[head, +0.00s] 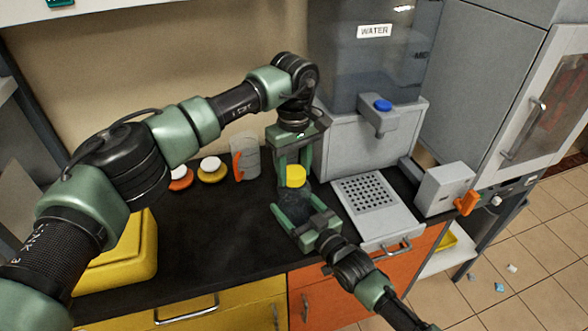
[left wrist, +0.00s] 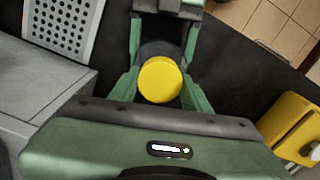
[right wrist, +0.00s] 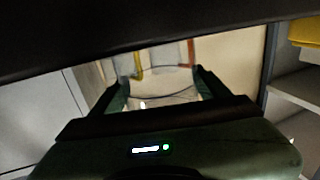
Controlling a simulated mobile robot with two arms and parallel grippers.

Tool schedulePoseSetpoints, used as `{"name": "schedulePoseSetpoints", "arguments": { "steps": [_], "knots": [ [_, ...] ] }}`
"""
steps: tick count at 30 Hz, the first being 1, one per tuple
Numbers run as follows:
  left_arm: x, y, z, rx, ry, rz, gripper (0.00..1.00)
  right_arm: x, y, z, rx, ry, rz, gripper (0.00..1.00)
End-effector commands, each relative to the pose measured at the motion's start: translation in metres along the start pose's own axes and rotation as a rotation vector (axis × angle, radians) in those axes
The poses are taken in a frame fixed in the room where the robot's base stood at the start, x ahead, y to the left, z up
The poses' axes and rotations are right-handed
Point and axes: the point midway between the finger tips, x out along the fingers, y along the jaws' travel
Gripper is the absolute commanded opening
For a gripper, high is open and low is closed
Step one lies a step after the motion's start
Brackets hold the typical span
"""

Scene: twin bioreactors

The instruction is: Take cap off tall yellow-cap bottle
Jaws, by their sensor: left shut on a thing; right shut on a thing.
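The tall bottle (head: 293,208) has a dark, see-through body and a yellow cap (head: 296,176). It stands upright on the black counter. My left gripper (head: 294,181) comes down from above and is shut on the yellow cap. In the left wrist view the cap (left wrist: 160,80) sits between its two fingers. My right gripper (head: 296,206) reaches in from the lower right and is shut on the bottle's body below the cap. In the right wrist view its fingers (right wrist: 163,88) stand on both sides of something glassy. Whether the cap is seated on the neck cannot be told.
A clear beaker with an orange handle (head: 246,158), a yellow-ringed lid (head: 212,170) and an orange one (head: 181,178) stand behind left. A yellow box (head: 125,260) is at left. The water dispenser (head: 372,145) and perforated tray (head: 366,194) are close on the right.

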Motion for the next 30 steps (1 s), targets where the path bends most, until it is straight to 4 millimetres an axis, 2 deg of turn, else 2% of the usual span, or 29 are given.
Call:
{"name": "schedulePoseSetpoints", "arguments": {
  "steps": [3,30],
  "knots": [
    [-0.0005,-0.0005,-0.0005,-0.291,0.001,-0.001,0.0,-0.0001,0.0009,0.0003,0.001,-0.001,0.001,0.0],
    [-0.0019,0.0004,0.001,-2.525,0.0,0.0,0.0,-0.0001,0.001,0.0004,0.0,-0.001,0.001,0.0]
  ]
}}
